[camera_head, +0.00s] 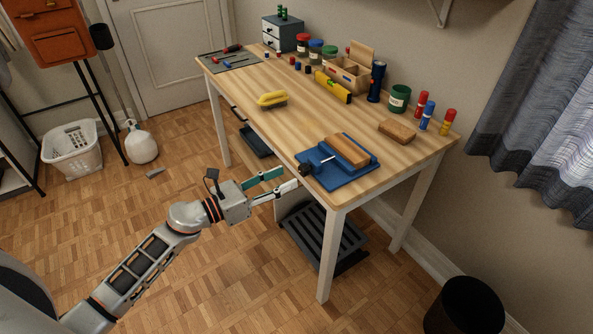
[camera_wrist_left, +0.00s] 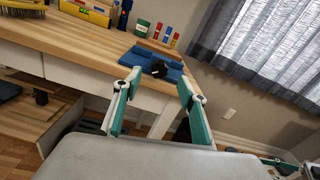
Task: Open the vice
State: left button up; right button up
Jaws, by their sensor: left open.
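The vice (camera_head: 337,172) is blue and sits at the near edge of the wooden desk. A wooden block (camera_head: 346,150) lies along its top, and I cannot tell if it is clamped. A dark handle knob (camera_head: 305,169) on a thin metal screw sticks out toward the desk's front edge. In the left wrist view the vice (camera_wrist_left: 143,57) and its dark knob (camera_wrist_left: 159,69) show beyond the fingers. My left gripper (camera_head: 285,180) is open and empty, in front of the desk and just short of the knob. It also shows in the left wrist view (camera_wrist_left: 157,88).
The desk (camera_head: 235,99) holds a yellow brush (camera_head: 271,98), a wooden brick (camera_head: 397,131), a yellow level (camera_head: 333,87), a flashlight (camera_head: 376,81) and several jars and markers. A dark slatted rack (camera_head: 326,241) is under the desk.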

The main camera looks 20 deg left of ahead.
aim_at(301, 170)
pick_arm(q)
jog(key=shift+x, duration=2.35)
pick_arm(e)
jog(key=shift+w+r, duration=0.2)
jog(key=shift+w, duration=0.1)
pick_arm(q)
jog(key=c, duration=1.1)
pick_arm(e)
jog(key=shift+r, duration=0.1)
